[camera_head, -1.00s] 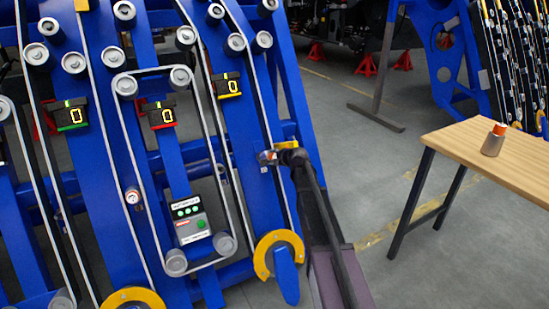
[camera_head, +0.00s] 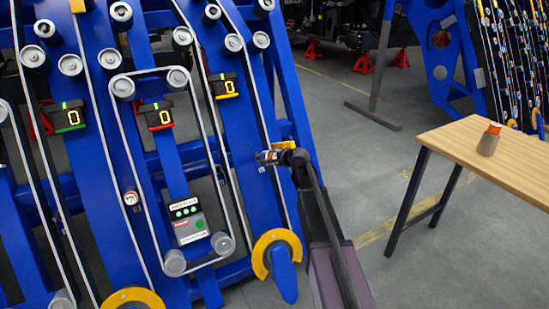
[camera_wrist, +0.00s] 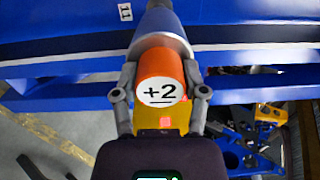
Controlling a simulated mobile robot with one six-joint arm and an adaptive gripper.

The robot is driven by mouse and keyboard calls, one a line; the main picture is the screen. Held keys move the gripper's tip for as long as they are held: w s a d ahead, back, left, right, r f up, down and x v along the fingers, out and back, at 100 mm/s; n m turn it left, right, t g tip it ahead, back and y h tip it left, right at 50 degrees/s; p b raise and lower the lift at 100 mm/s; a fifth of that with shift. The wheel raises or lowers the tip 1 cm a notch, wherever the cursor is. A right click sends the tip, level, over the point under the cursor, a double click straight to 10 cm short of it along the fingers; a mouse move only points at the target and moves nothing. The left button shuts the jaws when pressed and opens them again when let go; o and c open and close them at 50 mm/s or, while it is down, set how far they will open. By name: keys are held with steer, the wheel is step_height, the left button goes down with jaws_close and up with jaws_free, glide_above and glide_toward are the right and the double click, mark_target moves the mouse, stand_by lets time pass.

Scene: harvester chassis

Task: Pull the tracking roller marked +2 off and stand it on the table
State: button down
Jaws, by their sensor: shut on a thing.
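The tracking roller marked +2 (camera_wrist: 160,88) has an orange end with a white label and a grey tapered body behind it. In the wrist view, my gripper (camera_wrist: 161,98) is shut on its orange end, one finger on each side. The roller points away from me toward a blue beam; whether it still touches its mount cannot be told. In the head view, my gripper (camera_head: 280,157) is beside the right blue beam of the chassis (camera_head: 250,135), and the roller is small and partly hidden. The wooden table (camera_head: 470,158) stands at the right.
Another orange-topped grey roller (camera_head: 489,140) stands upright on the table. Its top is otherwise clear in view. Open floor (camera_head: 350,150) lies between chassis and table. A control box (camera_head: 188,220), belts and yellow rings are on the chassis.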

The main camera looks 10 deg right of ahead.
steer(key=shift+p+v, duration=0.8)
steer(key=shift+v, duration=0.85)
steer(key=shift+r, duration=0.1)
step_height(320, 180, up, 32)
steer(key=p, duration=3.2)
steer(key=shift+r, duration=0.15)
steer(key=shift+a, duration=0.15)
